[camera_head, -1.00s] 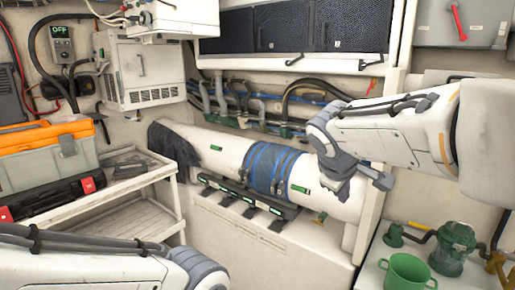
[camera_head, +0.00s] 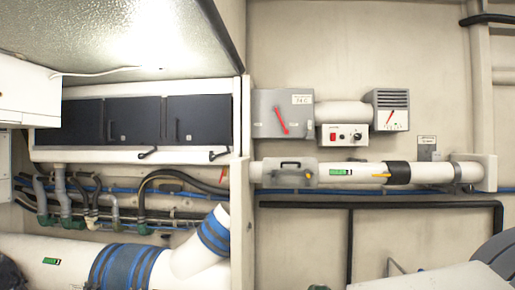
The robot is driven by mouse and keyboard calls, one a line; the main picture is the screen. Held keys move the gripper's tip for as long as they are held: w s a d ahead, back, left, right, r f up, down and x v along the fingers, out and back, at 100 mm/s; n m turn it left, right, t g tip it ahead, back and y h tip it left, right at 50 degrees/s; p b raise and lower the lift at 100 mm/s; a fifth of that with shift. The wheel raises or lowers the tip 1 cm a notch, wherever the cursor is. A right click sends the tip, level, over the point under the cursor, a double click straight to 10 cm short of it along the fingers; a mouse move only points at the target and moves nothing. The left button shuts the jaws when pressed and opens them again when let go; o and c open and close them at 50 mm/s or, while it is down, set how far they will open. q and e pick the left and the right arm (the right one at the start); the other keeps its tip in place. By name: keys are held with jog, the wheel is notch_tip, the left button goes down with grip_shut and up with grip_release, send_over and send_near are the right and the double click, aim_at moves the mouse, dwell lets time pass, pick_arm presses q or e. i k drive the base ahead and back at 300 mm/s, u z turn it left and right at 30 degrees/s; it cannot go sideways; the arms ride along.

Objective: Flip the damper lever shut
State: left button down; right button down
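A grey box (camera_head: 265,125) on the back wall carries a red lever (camera_head: 281,120), which looks like the damper lever. The lever slants from upper left to lower right across the box's front. A short white duct (camera_head: 343,112) runs from the box to a louvred grey vent box (camera_head: 391,110), which has a dial with a small red pointer. The markings are too small to read surely. Part of my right arm shows at the lower right edge. Neither gripper is in view, so whether they are open or shut is hidden.
A small control panel (camera_head: 344,136) has a red button and a knob. Dark cabinets (camera_head: 135,121) and a large blue-banded duct (camera_head: 125,265) are at left. The wall before the lever looks clear.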

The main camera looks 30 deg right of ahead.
aim_at(275, 108)
jog(key=z, duration=0.85)
jog(key=i, duration=0.5)
jog(key=u, duration=0.6)
